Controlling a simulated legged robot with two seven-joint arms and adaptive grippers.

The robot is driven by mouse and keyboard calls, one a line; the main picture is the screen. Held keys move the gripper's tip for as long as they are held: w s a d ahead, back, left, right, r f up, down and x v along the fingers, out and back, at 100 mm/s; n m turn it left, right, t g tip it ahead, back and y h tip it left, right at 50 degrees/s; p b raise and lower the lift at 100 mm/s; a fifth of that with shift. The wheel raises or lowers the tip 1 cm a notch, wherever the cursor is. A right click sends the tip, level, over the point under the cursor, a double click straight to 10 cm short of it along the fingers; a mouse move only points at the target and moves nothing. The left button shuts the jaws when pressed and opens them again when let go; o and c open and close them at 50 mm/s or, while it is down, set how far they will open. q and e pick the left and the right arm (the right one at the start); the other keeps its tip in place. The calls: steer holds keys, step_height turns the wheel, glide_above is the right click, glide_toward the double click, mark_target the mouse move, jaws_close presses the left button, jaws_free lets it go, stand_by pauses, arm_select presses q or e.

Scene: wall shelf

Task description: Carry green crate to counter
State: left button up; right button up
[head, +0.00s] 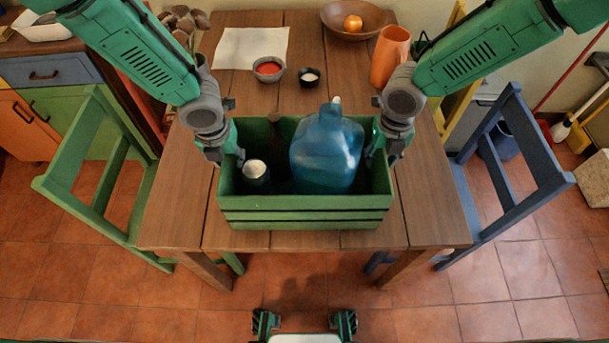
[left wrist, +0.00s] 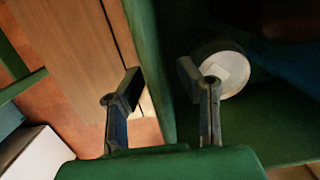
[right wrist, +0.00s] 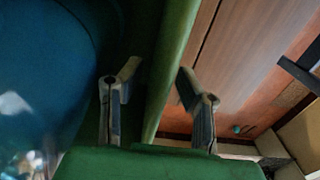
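The green crate (head: 305,211) stands upright on the wooden table. It holds a large blue jug (head: 326,152), a dark can with a pale top (head: 256,174) and a dark bottle, partly hidden in shadow. My left gripper (head: 231,152) is at the crate's left wall; in the left wrist view its fingers (left wrist: 160,82) are apart, one on each side of the wall (left wrist: 162,115). My right gripper (head: 382,150) is at the right wall; in the right wrist view its fingers (right wrist: 158,82) straddle that wall (right wrist: 172,60), with gaps showing.
On the table (head: 430,225) behind the crate are a red-filled bowl (head: 268,70), a small dark bowl (head: 309,77), an orange pitcher (head: 390,56), and a fruit bowl (head: 337,20). A green chair (head: 80,205) and a blue chair (head: 520,165) flank it. A counter (head: 40,45) is at far left.

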mark_target(384, 152)
arm_select(q)
jaws_close()
arm_select(e)
jaws_close()
arm_select(q)
steer(key=shift+r, duration=0.1)
arm_select(e)
steer(key=shift+r, duration=0.15)
